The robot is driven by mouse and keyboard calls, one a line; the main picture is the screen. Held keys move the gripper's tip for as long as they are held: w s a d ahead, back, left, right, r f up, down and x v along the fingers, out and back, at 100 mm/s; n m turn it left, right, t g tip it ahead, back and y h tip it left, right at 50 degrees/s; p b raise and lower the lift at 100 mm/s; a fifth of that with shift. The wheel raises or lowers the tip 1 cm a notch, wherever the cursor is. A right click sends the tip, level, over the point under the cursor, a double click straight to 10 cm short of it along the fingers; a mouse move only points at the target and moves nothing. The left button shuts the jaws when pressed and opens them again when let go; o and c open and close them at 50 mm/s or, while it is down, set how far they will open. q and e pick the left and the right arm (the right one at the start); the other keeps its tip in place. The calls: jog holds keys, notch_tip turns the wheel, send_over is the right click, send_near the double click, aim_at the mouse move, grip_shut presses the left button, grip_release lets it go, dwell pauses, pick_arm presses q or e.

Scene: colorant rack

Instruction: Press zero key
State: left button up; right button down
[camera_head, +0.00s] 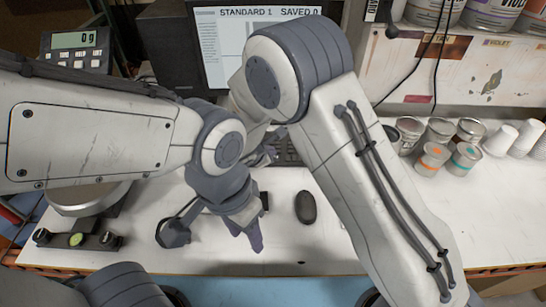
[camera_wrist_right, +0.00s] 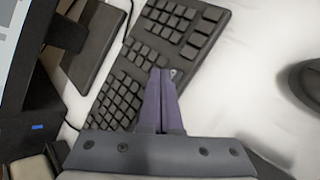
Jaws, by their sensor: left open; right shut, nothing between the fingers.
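The scale's display unit (camera_head: 78,48) at the upper left reads "0 g", with small buttons along its front; I cannot read their labels. The dark keyboard (camera_wrist_right: 115,102) lies diagonally in the right wrist view, its key labels unreadable. In the head view only a bit of the keyboard (camera_head: 287,152) shows between my arms. My right gripper (camera_wrist_right: 162,74) is shut and empty, its purple fingertips over the keyboard; I cannot tell whether they touch a key. It is largely hidden by the arms in the head view (camera_head: 268,150). My left gripper (camera_head: 257,220) is open and empty above the white table.
A black mouse (camera_head: 306,207) lies on the white table (camera_head: 325,245). The monitor (camera_head: 215,50) stands behind the arms. Several cans (camera_head: 437,130) and white cups (camera_head: 499,139) stand at right.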

jog(key=shift+f+b, duration=0.35)
jog(key=shift+b, duration=0.15)
dwell(0.5)
jog(key=shift+r, duration=0.1)
jog(key=shift+r+p, duration=0.35)
jog(key=shift+r, duration=0.35)
jog(key=shift+r, duration=0.1)
jog(key=shift+r+p, duration=1.55)
jog(key=shift+r, duration=0.8)
